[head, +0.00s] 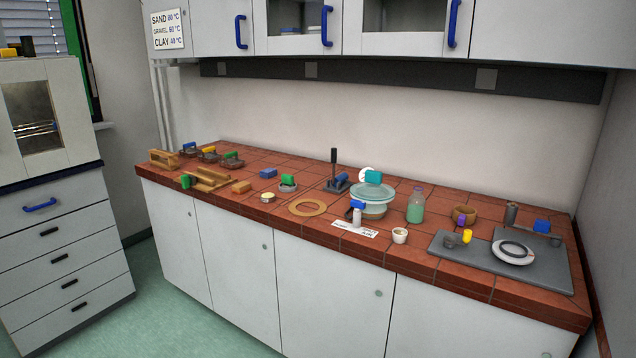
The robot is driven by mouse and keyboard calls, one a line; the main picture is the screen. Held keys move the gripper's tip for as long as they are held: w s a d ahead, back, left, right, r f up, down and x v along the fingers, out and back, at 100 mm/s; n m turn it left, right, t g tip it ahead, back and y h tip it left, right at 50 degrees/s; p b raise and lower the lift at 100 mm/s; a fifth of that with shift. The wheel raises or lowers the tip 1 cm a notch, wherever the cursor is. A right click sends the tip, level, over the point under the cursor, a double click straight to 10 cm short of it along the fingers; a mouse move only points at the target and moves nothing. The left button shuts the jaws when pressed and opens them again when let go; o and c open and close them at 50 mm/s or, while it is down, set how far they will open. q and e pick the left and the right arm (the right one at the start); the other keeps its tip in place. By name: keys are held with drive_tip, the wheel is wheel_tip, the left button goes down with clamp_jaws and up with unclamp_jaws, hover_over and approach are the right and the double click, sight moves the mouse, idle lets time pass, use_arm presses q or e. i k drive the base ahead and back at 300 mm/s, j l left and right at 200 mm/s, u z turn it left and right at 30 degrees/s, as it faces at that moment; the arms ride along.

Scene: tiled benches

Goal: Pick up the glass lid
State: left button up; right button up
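A round, pale see-through glass lid (358,192) sits on top of a glass bowl (372,211) on the tiled bench, right of the middle of the head view. A white disc is partly hidden behind the handle. Neither of my grippers shows in the head view.
A blue-topped white bottle (357,216) stands close in front of the bowl. A green bottle (415,208) is to its right, and a black-handled tool (335,172) to its left. A cork ring (294,206) lies front left. Wall cabinets (400,24) hang above.

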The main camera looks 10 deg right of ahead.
sight(372, 189)
drive_tip(key=i+j+z, duration=0.1)
drive_tip(key=i, duration=0.45)
drive_tip(key=i+j+z, duration=0.1)
drive_tip(key=i, duration=0.45)
drive_tip(key=i+j+z, duration=0.1)
drive_tip(key=i, duration=0.45)
drive_tip(key=j, duration=0.1)
